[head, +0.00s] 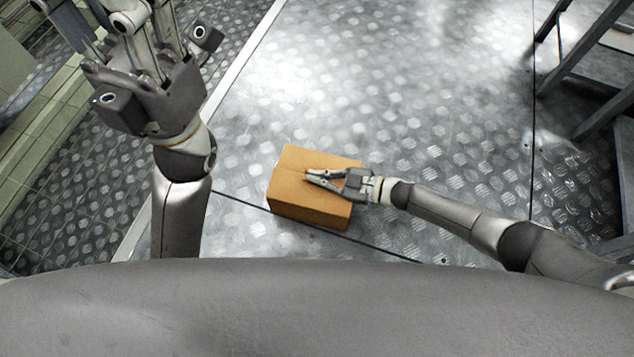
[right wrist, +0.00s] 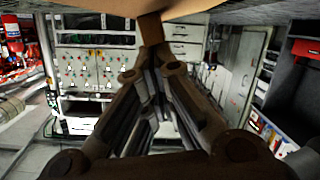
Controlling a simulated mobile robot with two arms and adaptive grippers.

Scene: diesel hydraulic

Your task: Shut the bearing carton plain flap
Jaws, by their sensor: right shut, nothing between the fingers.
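The bearing carton (head: 297,209) is a brown cardboard box on the metal floor in the head view. Its top looks nearly flat, with a seam across it; I cannot tell which flap is the plain one. My right gripper (head: 308,176) is shut and empty, its fingertips over the middle of the carton top. In the right wrist view its fingers (right wrist: 152,57) meet just below a brown cardboard strip (right wrist: 150,29); whether they touch is unclear. My left gripper is raised at the upper left of the head view, away from the carton, its fingertips cut off by the frame.
Bare diamond-plate floor (head: 430,120) surrounds the carton, with a dark floor seam beside it. A metal frame (head: 590,65) stands at the far right. The right wrist view shows a control cabinet (right wrist: 98,65) and shelves (right wrist: 285,75) in the background.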

